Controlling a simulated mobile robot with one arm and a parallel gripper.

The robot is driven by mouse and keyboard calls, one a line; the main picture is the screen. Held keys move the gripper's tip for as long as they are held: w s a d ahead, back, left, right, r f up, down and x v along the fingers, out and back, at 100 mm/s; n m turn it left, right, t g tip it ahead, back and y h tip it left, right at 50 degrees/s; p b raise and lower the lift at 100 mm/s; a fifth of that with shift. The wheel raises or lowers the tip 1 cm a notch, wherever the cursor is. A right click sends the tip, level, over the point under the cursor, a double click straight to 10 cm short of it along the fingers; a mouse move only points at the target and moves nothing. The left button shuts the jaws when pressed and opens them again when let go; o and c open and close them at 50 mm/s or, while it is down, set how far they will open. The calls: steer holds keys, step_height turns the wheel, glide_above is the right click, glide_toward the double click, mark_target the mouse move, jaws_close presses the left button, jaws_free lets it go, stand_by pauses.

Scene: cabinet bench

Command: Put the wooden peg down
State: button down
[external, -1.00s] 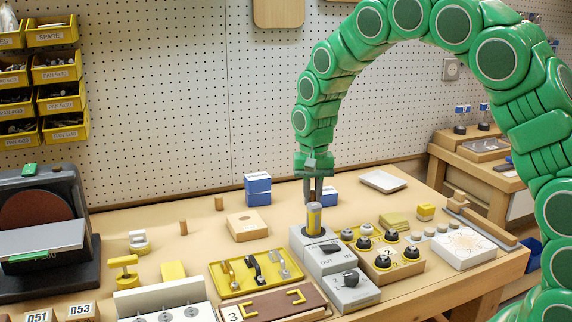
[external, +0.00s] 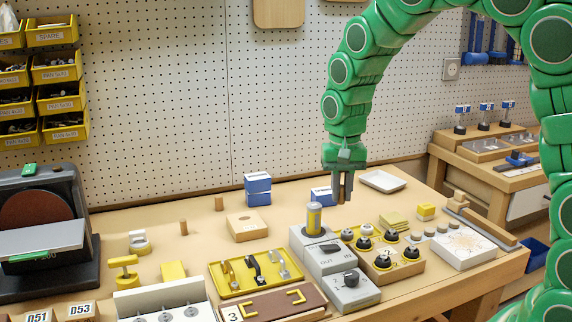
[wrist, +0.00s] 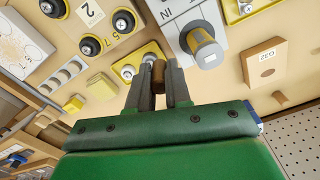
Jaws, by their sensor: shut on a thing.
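My gripper (external: 343,192) is shut on a small brown wooden peg (wrist: 158,76), which shows between the fingertips in the wrist view. In the external view the peg's lower end (external: 342,198) pokes out between the fingers, above the bench (external: 290,213) and apart from it as far as I can tell. The gripper points down, to the right of the grey box's yellow-banded cylinder (external: 314,219) and behind the knob tray. Two other wooden pegs, one farther back (external: 219,203) and one nearer (external: 183,228), stand upright on the bench at left.
A wooden block with a hole (external: 246,227) stands left of the grey switch box (external: 322,258). The tray of black knobs (external: 383,262) is in front of the gripper. Blue boxes (external: 257,190) and a white dish (external: 383,181) lie behind. Bare bench shows around the standing pegs.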

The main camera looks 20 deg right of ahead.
steer(key=w+d+n, duration=0.1)
steer(key=w+d, duration=0.4)
steer(key=d, duration=0.5)
steer(key=w+d, duration=0.5)
steer(key=d, duration=0.4)
steer(key=w+d+n, duration=0.1)
steer(key=w+d, duration=0.5)
steer(key=d, duration=0.4)
glide_above(378, 182)
steer(key=shift+a+f, duration=0.1)
steer(key=shift+f, duration=6.05)
steer(key=shift+f, duration=0.1)
steer(key=c, duration=1.1)
jaws_free()
steer(key=shift+o, duration=0.2)
